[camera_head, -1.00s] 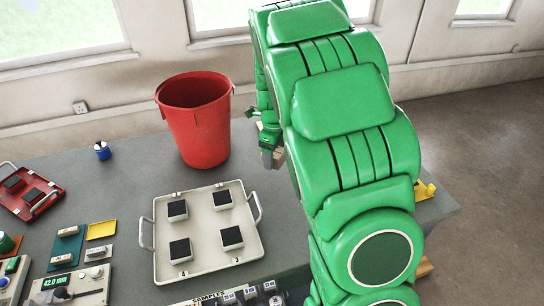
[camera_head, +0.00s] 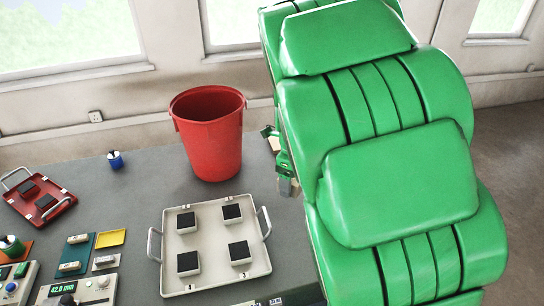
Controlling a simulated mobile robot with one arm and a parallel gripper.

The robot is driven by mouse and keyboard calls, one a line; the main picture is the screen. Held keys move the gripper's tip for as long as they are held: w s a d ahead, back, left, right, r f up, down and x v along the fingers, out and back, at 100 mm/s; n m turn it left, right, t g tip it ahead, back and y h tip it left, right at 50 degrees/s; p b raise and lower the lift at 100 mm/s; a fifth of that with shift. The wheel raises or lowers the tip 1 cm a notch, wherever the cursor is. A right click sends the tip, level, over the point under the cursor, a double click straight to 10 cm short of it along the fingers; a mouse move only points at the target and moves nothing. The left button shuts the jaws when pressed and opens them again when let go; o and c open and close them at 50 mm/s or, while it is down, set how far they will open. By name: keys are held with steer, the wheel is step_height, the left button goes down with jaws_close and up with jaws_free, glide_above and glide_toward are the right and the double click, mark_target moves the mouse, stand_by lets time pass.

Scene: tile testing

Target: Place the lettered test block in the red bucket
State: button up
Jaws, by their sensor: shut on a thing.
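The red bucket (camera_head: 212,145) stands upright on the grey table, left of my arm, with its open top facing up. My gripper (camera_head: 286,187) is low to the right of the bucket, apart from it, and partly hidden behind my large green arm. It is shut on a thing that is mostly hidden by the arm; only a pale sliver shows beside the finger. No letters can be read, but it fits the lettered test block.
A pale tray (camera_head: 167,279) with several dark-topped blocks lies in front of the bucket. A red tray (camera_head: 66,206) and a blue spool (camera_head: 115,160) are at left. Meters and small coloured plates fill the front left. Table between spool and bucket is clear.

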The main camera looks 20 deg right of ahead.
steer(key=w+a+r+n, duration=0.3)
steer(key=w+a+r, duration=0.1)
steer(key=w+r, duration=1.15)
steer(key=w+a+f+m, duration=0.1)
steer(key=w+a, duration=0.4)
steer(key=a, duration=0.3)
steer(key=w+a+f+m, duration=0.1)
steer(key=w+a, duration=0.4)
steer(key=a, duration=0.4)
steer(key=f+n, duration=0.1)
steer(key=f, duration=0.7)
steer(key=w+d+f+n, duration=0.1)
steer(key=f, duration=0.8)
steer(key=d+f+n, duration=0.1)
steer(key=f, duration=0.7)
steer(key=shift+w+d+f+n, duration=0.2)
steer(key=shift+f+n, duration=0.1)
steer(key=shift+f, duration=0.1)
steer(key=shift+f, duration=0.1)
steer(key=o, duration=1.2)
